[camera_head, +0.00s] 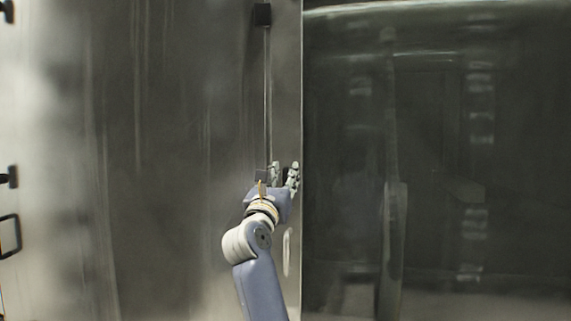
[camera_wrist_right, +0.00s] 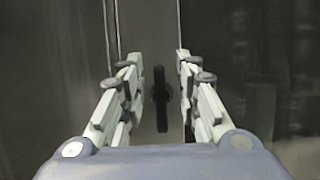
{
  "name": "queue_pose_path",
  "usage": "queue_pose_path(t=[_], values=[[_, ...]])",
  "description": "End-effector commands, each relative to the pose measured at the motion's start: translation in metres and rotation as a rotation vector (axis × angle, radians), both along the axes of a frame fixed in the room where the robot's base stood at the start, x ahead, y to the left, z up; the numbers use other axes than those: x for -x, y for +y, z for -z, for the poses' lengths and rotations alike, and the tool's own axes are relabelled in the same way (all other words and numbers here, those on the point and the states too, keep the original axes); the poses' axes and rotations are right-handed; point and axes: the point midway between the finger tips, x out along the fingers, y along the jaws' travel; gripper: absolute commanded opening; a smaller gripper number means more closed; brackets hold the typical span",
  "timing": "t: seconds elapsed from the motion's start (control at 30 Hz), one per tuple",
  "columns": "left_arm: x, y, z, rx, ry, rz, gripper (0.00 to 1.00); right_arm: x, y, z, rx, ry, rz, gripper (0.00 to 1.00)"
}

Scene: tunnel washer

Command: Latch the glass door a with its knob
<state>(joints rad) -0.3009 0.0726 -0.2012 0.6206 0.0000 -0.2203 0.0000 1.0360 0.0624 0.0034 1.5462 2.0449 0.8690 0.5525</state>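A dark, reflective panel that looks like the glass door (camera_head: 440,150) fills the right half of the head view. A vertical edge parts it from a grey streaked panel on the left. My right gripper (camera_head: 285,167) is just left of this edge, with its fingers pointing up in the picture. In the right wrist view the fingers (camera_wrist_right: 158,68) stand apart on both sides of a dark upright knob (camera_wrist_right: 161,98). Gaps show between the knob and both fingers. In the head view the gripper largely hides the knob. My left gripper is in neither view.
A black block (camera_head: 262,14) sits at the top of a thin vertical rod (camera_head: 268,90) above my right gripper. A pale upright handle-like piece (camera_head: 287,251) is below it, beside my forearm. Black fittings (camera_head: 9,177) stick out at the far left edge.

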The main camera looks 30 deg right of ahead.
Motion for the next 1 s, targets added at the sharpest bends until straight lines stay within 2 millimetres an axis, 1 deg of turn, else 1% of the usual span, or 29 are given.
queue_pose_path(t=[0.03,0.2,0.5,0.53,0.57,0.6,0.67,1.0], values=[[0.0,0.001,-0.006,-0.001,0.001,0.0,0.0,-0.004,-0.005,-0.006,0.002,0.001,0.002,0.3],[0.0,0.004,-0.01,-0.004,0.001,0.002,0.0,-0.013,-0.015,-0.009,0.001,0.001,0.0,0.3],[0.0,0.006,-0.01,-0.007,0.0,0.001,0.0,-0.015,-0.017,-0.008,0.0,0.0,-0.001,0.3],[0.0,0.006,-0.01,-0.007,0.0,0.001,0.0,-0.015,-0.017,-0.009,0.0,0.0,-0.001,0.28],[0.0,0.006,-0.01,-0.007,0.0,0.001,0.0,-0.015,-0.016,-0.009,0.0,0.0,-0.001,0.21],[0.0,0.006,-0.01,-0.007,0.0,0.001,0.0,-0.015,-0.016,-0.009,0.0,0.0,-0.001,0.12],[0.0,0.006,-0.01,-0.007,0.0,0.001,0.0,-0.015,-0.016,-0.009,0.0,0.0,-0.001,0.0],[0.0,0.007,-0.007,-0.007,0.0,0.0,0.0,-0.014,-0.016,-0.008,-0.007,-0.008,0.0,0.0]])
